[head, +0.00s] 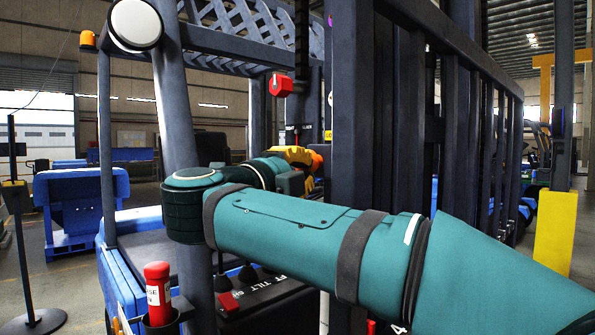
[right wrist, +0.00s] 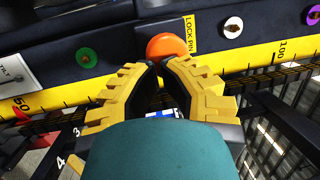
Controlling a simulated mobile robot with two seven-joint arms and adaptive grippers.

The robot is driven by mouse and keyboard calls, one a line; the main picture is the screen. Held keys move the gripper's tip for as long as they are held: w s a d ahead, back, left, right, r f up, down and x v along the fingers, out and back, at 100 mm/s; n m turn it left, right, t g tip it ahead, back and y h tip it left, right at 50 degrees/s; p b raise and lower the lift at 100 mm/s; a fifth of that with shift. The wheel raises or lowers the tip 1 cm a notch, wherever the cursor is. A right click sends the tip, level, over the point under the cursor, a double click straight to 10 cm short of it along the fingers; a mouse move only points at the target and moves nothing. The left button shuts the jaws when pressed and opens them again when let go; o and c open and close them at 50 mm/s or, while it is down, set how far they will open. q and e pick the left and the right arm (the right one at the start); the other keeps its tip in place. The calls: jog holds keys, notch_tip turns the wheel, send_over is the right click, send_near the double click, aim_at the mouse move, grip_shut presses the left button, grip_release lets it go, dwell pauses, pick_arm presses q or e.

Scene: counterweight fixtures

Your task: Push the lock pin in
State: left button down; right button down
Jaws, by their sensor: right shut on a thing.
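The lock pin has a round orange knob (right wrist: 167,47) beside a yellow label reading "LOCK PIN" in the right wrist view. The knob also shows as a small orange spot in the head view (head: 317,160). My right gripper (right wrist: 156,66) has yellow ridged fingers, and their tips come together at the near edge of the knob. It is shut on the lock pin knob. The fingers hide the near part of the knob. In the head view my right gripper (head: 305,158) is at the dark upright mast. The pin's shaft is hidden. My left gripper is not in view.
A yellow scale strip (right wrist: 228,62) runs along the dark bar, with a green round fitting (right wrist: 87,57) to the left. Dark mast bars (head: 353,110) stand close beside my right gripper. A red bottle (head: 157,290) stands in a holder at the lower left.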

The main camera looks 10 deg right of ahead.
jog(key=v, duration=1.2)
jog(key=shift+f, duration=0.1)
